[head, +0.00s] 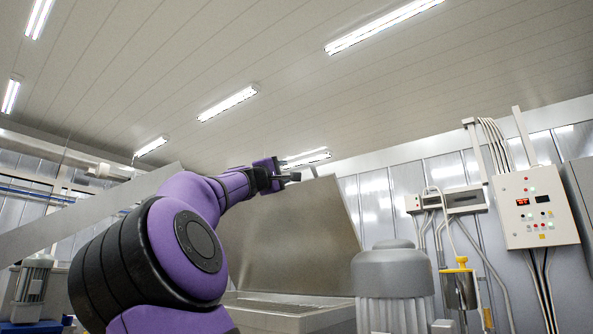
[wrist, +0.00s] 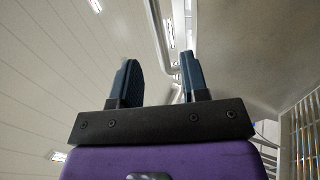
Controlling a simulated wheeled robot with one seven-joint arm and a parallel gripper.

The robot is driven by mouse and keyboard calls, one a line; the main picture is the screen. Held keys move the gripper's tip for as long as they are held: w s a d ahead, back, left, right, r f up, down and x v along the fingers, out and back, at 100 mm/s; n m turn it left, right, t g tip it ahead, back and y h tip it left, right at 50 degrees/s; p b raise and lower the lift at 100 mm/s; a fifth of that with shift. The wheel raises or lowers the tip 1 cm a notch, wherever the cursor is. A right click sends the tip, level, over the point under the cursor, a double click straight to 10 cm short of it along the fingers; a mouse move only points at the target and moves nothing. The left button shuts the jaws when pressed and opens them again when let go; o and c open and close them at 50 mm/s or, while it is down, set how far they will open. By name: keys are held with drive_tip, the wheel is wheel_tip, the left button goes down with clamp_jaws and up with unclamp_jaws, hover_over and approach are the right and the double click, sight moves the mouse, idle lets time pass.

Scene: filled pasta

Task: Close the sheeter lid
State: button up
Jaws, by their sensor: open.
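The sheeter lid (head: 285,235) is a large brushed metal panel, standing raised and tilted back in the head view. Below it is the sheeter body (head: 290,312) with a grated top. My gripper (head: 292,178) is at the lid's top edge in the head view; I cannot tell whether it touches. In the wrist view my gripper (wrist: 158,82) has its two dark fingers spread apart. A grey bar (wrist: 160,35) runs up between and beyond the fingers. The lid's inner face (wrist: 245,50) fills the right of the wrist view.
A grey motor (head: 393,285) stands right of the sheeter, with a yellow-topped device (head: 460,285) beyond it. A control box (head: 535,205) hangs on the right wall. Another motor (head: 33,280) stands at the far left. The space above the lid is free up to the ceiling.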

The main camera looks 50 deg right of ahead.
sight(294, 169)
drive_tip(key=shift+x, duration=3.75)
clamp_jaws()
